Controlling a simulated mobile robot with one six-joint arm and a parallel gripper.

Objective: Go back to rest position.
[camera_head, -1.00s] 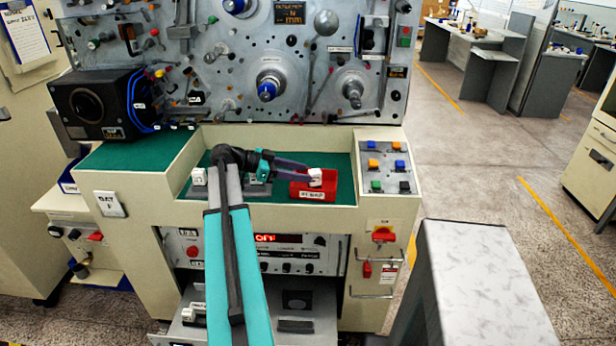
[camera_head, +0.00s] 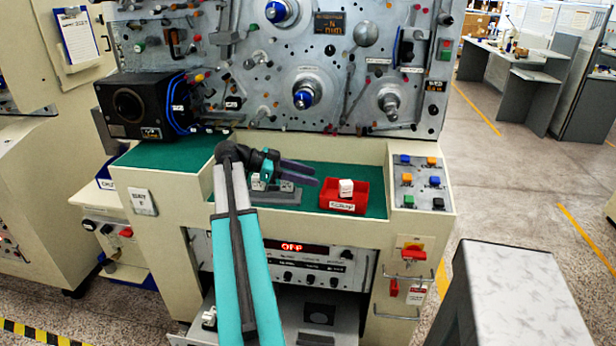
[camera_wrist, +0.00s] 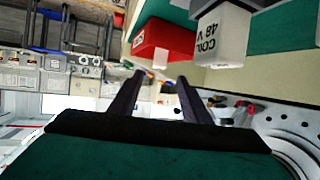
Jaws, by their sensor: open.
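My gripper (camera_head: 300,174) is open and empty above the green work surface of the winding machine, left of the red bin. Its two dark fingers point right; in the wrist view the gripper (camera_wrist: 155,85) shows a clear gap between them. A white cube (camera_head: 346,187) sits in the red bin (camera_head: 343,206), apart from my fingers. In the wrist view the red bin (camera_wrist: 160,38) is at the top, with a white block marked "COIL 48 V" (camera_wrist: 222,35) nearby. Pale blocks on a grey holder (camera_head: 283,195) are partly hidden behind my gripper.
A button panel (camera_head: 419,185) is right of the bin. The machine's upright face (camera_head: 300,60) with spindles rises behind. A black box (camera_head: 140,105) stands at left. A grey stand (camera_head: 515,290) is at front right, with open floor (camera_head: 520,170) beyond.

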